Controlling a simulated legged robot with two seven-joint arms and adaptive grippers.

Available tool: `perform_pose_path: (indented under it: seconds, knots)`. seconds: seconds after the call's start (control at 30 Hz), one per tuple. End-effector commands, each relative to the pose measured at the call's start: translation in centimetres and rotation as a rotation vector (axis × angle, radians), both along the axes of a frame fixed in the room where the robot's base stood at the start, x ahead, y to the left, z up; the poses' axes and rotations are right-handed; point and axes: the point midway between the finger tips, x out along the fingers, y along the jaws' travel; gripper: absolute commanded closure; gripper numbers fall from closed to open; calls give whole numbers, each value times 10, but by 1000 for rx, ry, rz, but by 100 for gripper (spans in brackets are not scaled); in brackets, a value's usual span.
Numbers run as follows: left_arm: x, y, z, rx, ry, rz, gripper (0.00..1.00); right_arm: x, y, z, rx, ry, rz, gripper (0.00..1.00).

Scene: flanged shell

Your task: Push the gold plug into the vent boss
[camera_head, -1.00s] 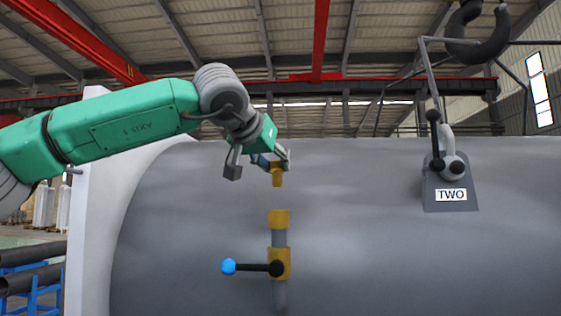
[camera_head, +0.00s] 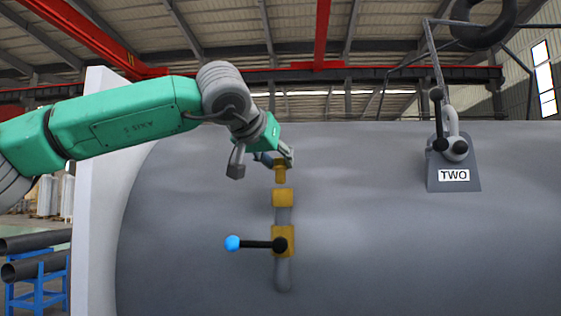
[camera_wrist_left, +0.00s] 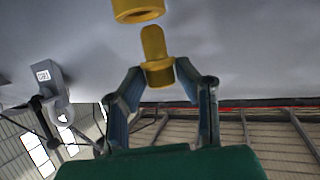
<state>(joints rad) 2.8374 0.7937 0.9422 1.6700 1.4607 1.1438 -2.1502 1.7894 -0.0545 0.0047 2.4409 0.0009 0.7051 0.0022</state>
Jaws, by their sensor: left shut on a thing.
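My left gripper (camera_head: 277,160) is shut on the gold plug (camera_head: 280,174), whose narrower end points down. The vent boss (camera_head: 283,198) is a gold collar on top of a short grey pipe, just below the plug. A small gap shows between plug and boss in the head view. In the left wrist view the plug (camera_wrist_left: 155,48) sits between the fingers (camera_wrist_left: 160,76), its rounded tip toward the boss (camera_wrist_left: 138,10). There too they look apart, and the boss is cut off by the top edge. My right gripper is not in view.
A gold valve body (camera_head: 283,241) with a black lever and blue knob (camera_head: 232,243) sits below the boss. A grey bracket labelled TWO (camera_head: 454,176) stands to the right on the large grey shell (camera_head: 370,240). A pale flange (camera_head: 95,200) rises at left.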

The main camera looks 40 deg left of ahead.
Motion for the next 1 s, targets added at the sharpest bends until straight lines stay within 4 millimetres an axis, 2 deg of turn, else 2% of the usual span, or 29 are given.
perform_pose_path:
  seconds: [0.33, 1.0]
  knots:
    - [-2, -7, 3, 5, -1, -1, 96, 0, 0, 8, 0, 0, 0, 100]
    - [-2, -3, 1, 1, -1, 0, 96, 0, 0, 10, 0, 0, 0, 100]
